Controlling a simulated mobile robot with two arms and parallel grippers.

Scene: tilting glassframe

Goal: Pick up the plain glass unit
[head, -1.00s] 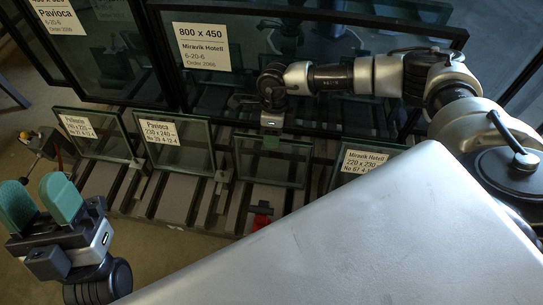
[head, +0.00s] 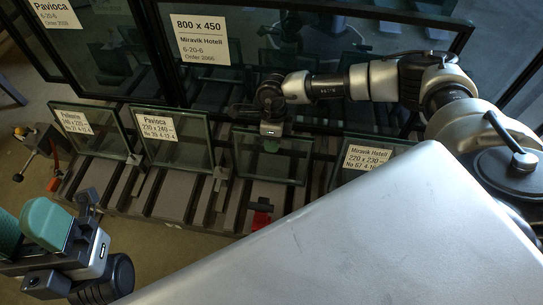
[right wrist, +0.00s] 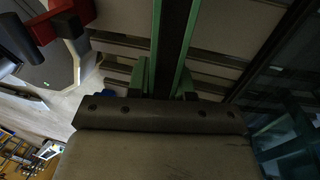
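The plain glass unit (head: 291,166) stands upright in the rack, a small pane with no label, between the Pavioca unit and the lower Miravik Hotell unit. My right gripper (head: 271,138) is at its top edge from above, with a green pad showing against the glass. In the right wrist view the unit (right wrist: 173,35) shows edge-on, a dark strip between green edges, and my right gripper's pads (right wrist: 163,82) lie close against both sides. The gripper looks shut on the unit. My left gripper (head: 27,228) is open and empty at the lower left, partly cut off by the picture edge.
Labelled small units stand in the same rack: Pavioca (head: 187,150), another at the left (head: 95,143), and Miravik Hotell (head: 345,180). Large labelled panes (head: 215,75) lean close behind. A red clamp part (head: 262,212) sits on the rack front.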

